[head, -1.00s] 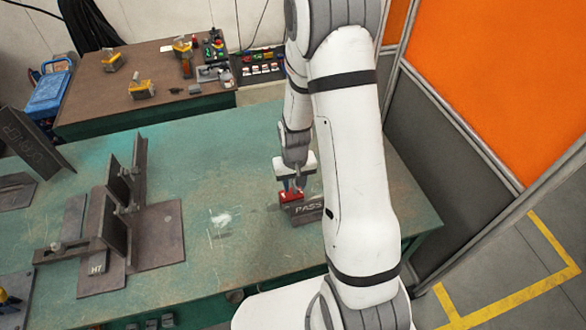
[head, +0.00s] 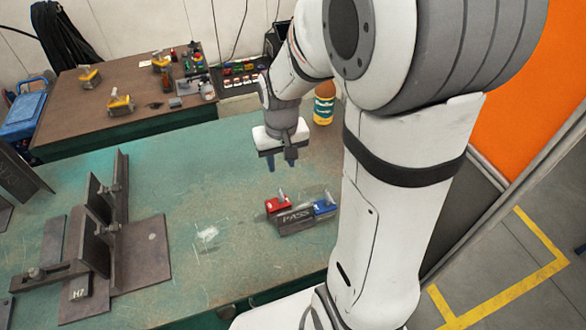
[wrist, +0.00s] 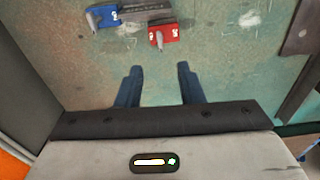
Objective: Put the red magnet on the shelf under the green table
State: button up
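The red magnet (head: 277,205) sits on the green table (head: 225,262), against the left end of a dark block marked PASS (head: 296,217). A blue magnet (head: 324,207) sits at the block's right end. My gripper (head: 280,163) is raised above the table behind the red magnet, apart from it. In the wrist view my gripper (wrist: 158,80) has its two fingers spread with nothing between them. The red magnet (wrist: 163,34) lies just ahead of the fingertips there, and the blue magnet (wrist: 102,18) is at upper left. The shelf under the table is hidden.
A dark steel fixture tagged H7 (head: 110,245) stands on the table's left. An orange-capped bottle (head: 324,103) stands at the back. A brown-topped bench (head: 140,85) with yellow-grey tools is behind. The table's middle is clear.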

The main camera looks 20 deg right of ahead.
jog(key=s+r+t, duration=0.1)
jog(key=s+r, duration=0.6)
jog(key=shift+a+r+t, duration=0.2)
jog(key=shift+r+t, duration=0.05)
jog(key=shift+t, duration=0.55)
jog(key=s+r, duration=0.1)
jog(key=s, duration=0.1)
jog(key=s+r, duration=0.1)
jog(key=s, duration=0.1)
jog(key=s+r, duration=0.1)
jog(key=s, duration=0.1)
jog(key=shift+s+a, duration=0.1)
jog(key=shift+a, duration=0.2)
